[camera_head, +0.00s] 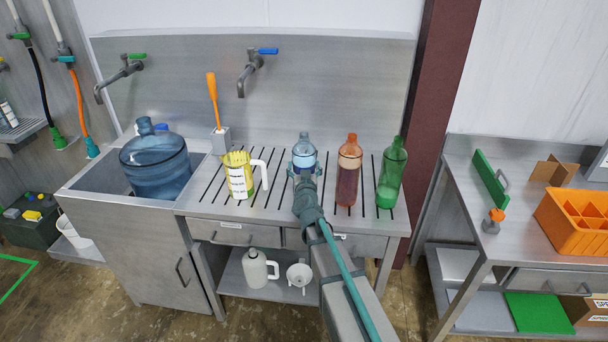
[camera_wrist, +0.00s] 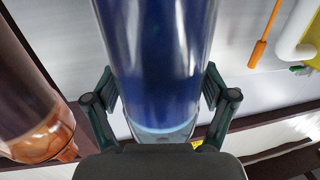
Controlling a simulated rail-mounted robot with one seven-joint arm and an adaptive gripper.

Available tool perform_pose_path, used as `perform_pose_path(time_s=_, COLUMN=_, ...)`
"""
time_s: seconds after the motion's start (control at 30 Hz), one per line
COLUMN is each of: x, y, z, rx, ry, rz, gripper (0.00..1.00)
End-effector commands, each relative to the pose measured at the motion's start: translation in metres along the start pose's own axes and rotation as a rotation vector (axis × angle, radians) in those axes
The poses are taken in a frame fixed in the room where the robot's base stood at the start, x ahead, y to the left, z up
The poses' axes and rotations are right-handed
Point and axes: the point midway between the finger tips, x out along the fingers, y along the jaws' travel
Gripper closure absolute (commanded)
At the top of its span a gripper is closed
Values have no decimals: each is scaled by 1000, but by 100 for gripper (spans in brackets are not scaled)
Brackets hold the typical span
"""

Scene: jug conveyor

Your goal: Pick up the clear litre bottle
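The clear, blue-tinted bottle (camera_head: 304,153) stands upright on the slatted drainboard, left of the brown bottle. Its lower part is hidden behind my gripper and arm in the head view. In the wrist view the bottle (camera_wrist: 155,60) looks deep blue and fills the middle. My gripper (camera_head: 305,173) has reached it from the front, with one finger on each side. In the wrist view the fingers of my gripper (camera_wrist: 160,95) lie close along both sides of the bottle; whether the pads touch it is not clear.
A brown bottle (camera_head: 348,170) stands close on the right, then a green bottle (camera_head: 391,175). A yellow-and-white jug (camera_head: 238,175) and an orange-handled brush (camera_head: 213,100) stand left. A large blue water jug (camera_head: 157,165) sits in the sink. Taps (camera_head: 252,70) hang behind.

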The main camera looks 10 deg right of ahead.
Motion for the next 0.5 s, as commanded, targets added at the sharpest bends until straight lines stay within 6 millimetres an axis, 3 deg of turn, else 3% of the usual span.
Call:
perform_pose_path(time_s=0.03, x=0, y=0, z=0, rx=0, ry=0, rz=0, gripper=48)
perform_pose_path(time_s=0.27, x=0, y=0, z=0, rx=0, ry=0, rz=0, gripper=87)
perform_pose_path(time_s=0.5, x=0, y=0, z=-2, rx=0, ry=2, rz=1, gripper=87)
